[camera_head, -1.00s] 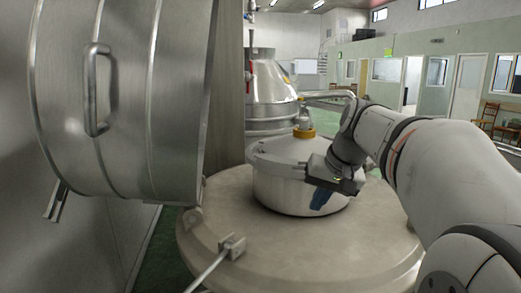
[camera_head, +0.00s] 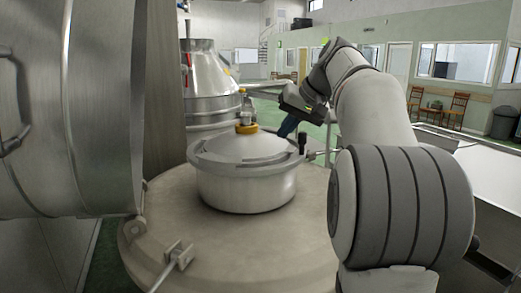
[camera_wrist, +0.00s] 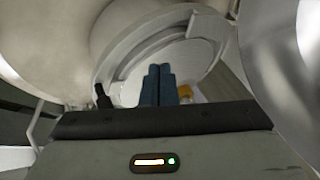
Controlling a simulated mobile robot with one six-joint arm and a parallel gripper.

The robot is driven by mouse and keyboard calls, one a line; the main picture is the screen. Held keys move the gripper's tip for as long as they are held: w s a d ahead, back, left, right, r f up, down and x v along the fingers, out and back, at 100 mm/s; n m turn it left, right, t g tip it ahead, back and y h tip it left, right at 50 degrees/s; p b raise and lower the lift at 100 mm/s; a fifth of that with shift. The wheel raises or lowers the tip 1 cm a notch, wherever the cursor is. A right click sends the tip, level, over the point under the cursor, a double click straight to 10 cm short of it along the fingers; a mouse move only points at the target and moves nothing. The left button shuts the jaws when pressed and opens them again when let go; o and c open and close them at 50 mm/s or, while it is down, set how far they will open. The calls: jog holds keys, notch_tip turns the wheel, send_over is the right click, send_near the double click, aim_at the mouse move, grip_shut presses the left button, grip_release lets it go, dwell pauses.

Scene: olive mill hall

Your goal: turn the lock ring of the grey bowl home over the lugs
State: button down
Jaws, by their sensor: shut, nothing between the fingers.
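The grey bowl (camera_head: 246,190) is a round metal vessel with a domed lid (camera_head: 240,146), set on a broad pale machine top. The lock ring (camera_head: 215,163) runs around the lid's edge; a short black upright handle (camera_head: 302,141) stands at its right side. My gripper (camera_head: 285,130) has its blue fingers together and empty, beside the bowl's right rear edge, near the black handle. In the wrist view the shut fingers (camera_wrist: 157,84) point toward the ring (camera_wrist: 122,62), with the black handle (camera_wrist: 102,97) to their left. I cannot make out the lugs or tell whether the fingers touch anything.
A yellow collared fitting (camera_head: 246,127) stands behind the lid. A large steel drum (camera_head: 95,110) with a handle fills the left. A clamp (camera_head: 175,255) sits on the machine top's front edge. A steel cone vessel (camera_head: 207,68) stands behind.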

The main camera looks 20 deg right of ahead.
jog(key=x, duration=1)
jog(key=shift+a+f, duration=0.1)
jog(key=shift+a, duration=0.1)
jog(key=shift+w+a+r+p, duration=0.15)
jog(key=shift+w+a+p, duration=0.15)
jog(key=shift+a, duration=0.3)
jog(key=shift+w+a+r+p, duration=0.1)
jog(key=shift+w+a+p, duration=0.15)
jog(key=shift+a, duration=0.4)
jog(key=shift+w+a+f, duration=0.1)
jog(key=shift+w+a, duration=0.1)
jog(key=shift+a, duration=0.3)
